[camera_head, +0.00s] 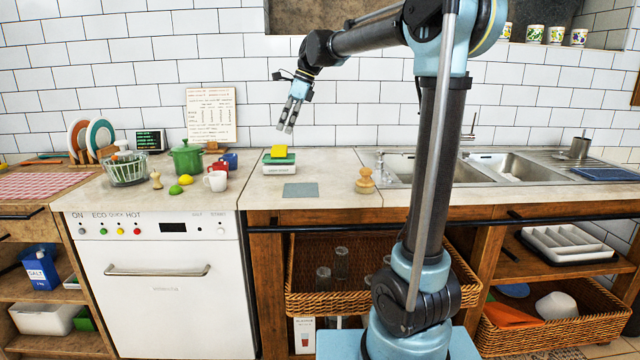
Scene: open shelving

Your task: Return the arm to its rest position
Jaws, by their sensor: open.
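My arm rises from the lower right of the picture and folds over to the left high above the counter (335,196). My gripper (287,129) hangs at its end, fingers pointing down, in front of the white tiled wall. It is open and I see nothing between the fingers.
A green pot (186,157), mugs (216,180), a glass bowl (126,171) and a plate rack stand on the left counter. A double sink (510,168) lies right, partly behind my arm. Wicker baskets (330,304) sit on shelves below. A grey mat (300,190) lies near the counter's front edge.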

